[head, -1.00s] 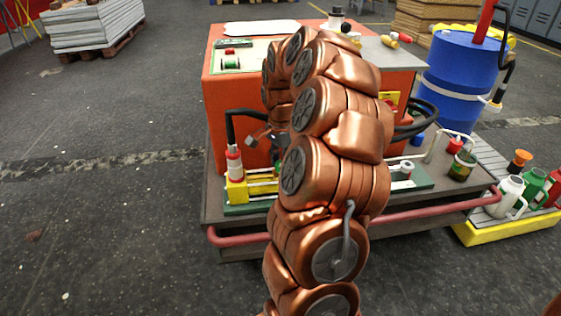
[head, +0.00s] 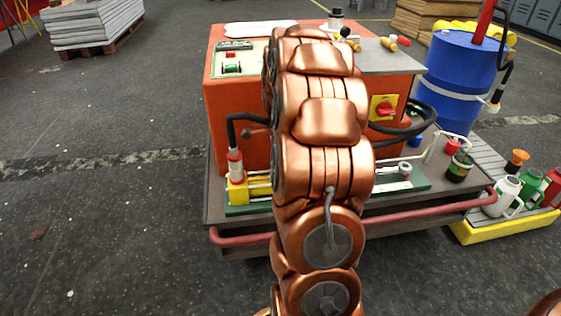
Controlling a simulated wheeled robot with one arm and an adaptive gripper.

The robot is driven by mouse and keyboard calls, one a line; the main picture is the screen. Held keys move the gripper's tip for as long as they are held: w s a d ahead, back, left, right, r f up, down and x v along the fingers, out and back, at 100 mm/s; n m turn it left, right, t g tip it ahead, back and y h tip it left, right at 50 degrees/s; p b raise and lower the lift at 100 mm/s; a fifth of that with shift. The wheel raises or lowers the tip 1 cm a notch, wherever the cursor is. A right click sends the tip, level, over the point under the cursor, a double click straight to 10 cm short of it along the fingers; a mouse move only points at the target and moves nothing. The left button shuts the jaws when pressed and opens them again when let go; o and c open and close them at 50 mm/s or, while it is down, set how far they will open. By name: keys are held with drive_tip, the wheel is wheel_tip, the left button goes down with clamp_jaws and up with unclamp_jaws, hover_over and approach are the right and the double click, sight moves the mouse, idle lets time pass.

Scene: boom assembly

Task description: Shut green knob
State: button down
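The green knob (head: 232,68) sits on the pale panel (head: 249,63) on top of the orange cabinet, at the left, just in front of a small red part (head: 230,54). It is in plain view and nothing touches it. It is too small to tell its exact setting. My copper-coloured arm rises through the middle of the view, to the right of the knob, and covers the middle of the cabinet. My gripper is hidden behind the arm, so its fingers and its distance from the knob cannot be told.
The orange cabinet (head: 232,105) stands on a grey cart with a red front rail (head: 430,208). A red switch on a yellow plate (head: 384,108) and black hoses are at its right. A blue drum (head: 455,85) stands at the right.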

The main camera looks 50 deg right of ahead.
idle(0.5)
drive_tip(key=c, duration=0.8)
unclamp_jaws()
drive_tip(key=shift+o, duration=0.2)
drive_tip(key=shift+r, duration=0.1)
wheel_tip(320, 180, up, 12)
